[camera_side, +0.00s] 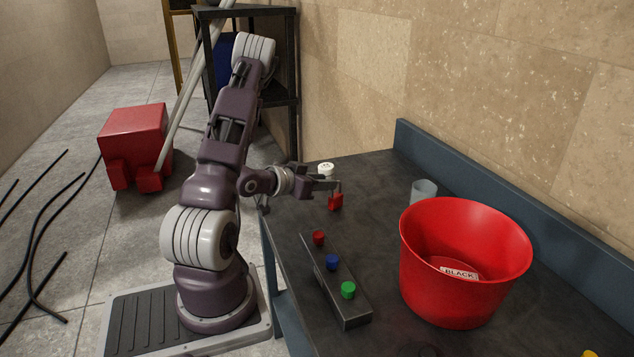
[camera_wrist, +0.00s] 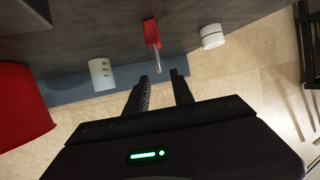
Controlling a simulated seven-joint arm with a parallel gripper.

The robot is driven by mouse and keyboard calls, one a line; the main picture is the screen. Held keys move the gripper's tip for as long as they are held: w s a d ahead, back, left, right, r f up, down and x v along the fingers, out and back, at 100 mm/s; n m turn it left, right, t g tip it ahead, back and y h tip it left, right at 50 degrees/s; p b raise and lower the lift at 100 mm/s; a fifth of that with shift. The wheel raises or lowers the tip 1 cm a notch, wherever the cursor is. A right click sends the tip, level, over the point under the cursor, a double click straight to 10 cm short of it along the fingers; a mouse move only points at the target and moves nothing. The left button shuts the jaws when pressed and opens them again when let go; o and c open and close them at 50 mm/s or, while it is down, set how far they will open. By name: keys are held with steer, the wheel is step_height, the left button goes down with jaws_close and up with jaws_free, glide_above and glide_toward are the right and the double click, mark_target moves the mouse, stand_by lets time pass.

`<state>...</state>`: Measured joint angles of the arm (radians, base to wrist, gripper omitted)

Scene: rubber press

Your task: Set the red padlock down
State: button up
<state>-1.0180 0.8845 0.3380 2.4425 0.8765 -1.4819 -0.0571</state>
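The red padlock (camera_side: 336,202) is at the far end of the dark table, body down and shackle up, just below my gripper (camera_side: 335,185). In the wrist view the padlock (camera_wrist: 152,33) shows its red body and grey shackle. The shackle's end points between the tips of my gripper (camera_wrist: 158,78). The two fingers stand apart, with a visible gap on each side of the shackle, so the gripper looks open. I cannot tell for certain whether the padlock's underside touches the table (camera_side: 375,180).
A button box (camera_side: 340,305) with red, blue and green buttons lies nearer the camera. A large red bucket (camera_side: 425,265) with a "BLACK" label (camera_side: 459,273) stands right. A translucent cup (camera_side: 424,191) and a white round item (camera_side: 326,169) stand near the padlock. A blue rim backs the table.

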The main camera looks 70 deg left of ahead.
steer(key=w+d+r+m+g, duration=0.3)
steer(key=d+r+g, duration=0.1)
steer(key=d+r, duration=0.75)
steer(key=s+d+r+g+h, duration=0.1)
steer(key=s+d+r+h, duration=0.1)
steer(key=s+d, duration=0.7)
steer(key=s+d+r+m+g+h, duration=0.1)
steer(key=s+d+r+g+h, duration=0.1)
steer(key=s+d, duration=0.6)
steer(key=d+r+h, duration=0.1)
steer(key=d+r, duration=0.1)
steer(key=d, duration=0.3)
steer(key=shift+s+d+m, duration=0.15)
steer(key=shift+s+m, duration=0.15)
steer(key=shift+s, duration=0.1)
